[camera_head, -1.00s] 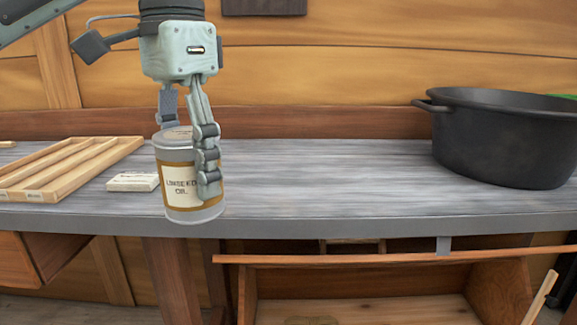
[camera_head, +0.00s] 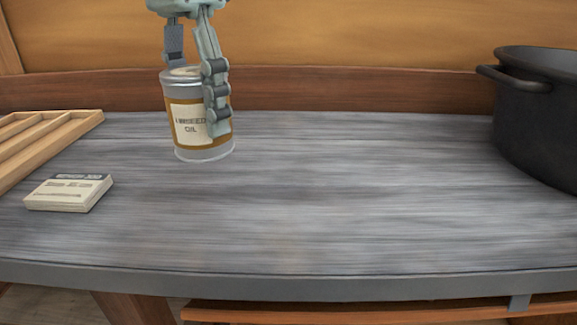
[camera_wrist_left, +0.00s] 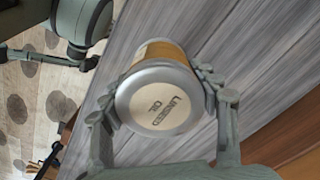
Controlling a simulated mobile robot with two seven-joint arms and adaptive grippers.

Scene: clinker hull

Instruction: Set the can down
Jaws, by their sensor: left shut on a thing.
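The can (camera_head: 186,122) is a grey metal cylinder with a brown and cream label reading linseed oil. My left gripper (camera_head: 197,96) is shut on it from above, with one finger across the label's right side and the other behind the can. The can is upright in the head view, over the back half of the grey bench top (camera_head: 330,200). I cannot tell whether its base touches the bench. In the left wrist view, the lid of the can (camera_wrist_left: 160,100) faces the camera between the two fingers.
A cream box or block (camera_head: 68,194) lies on the bench at front left. A slatted wooden rack (camera_head: 45,140) is at the left edge. A large black pot (camera_head: 540,125) stands at the right. The bench between can and pot is clear.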

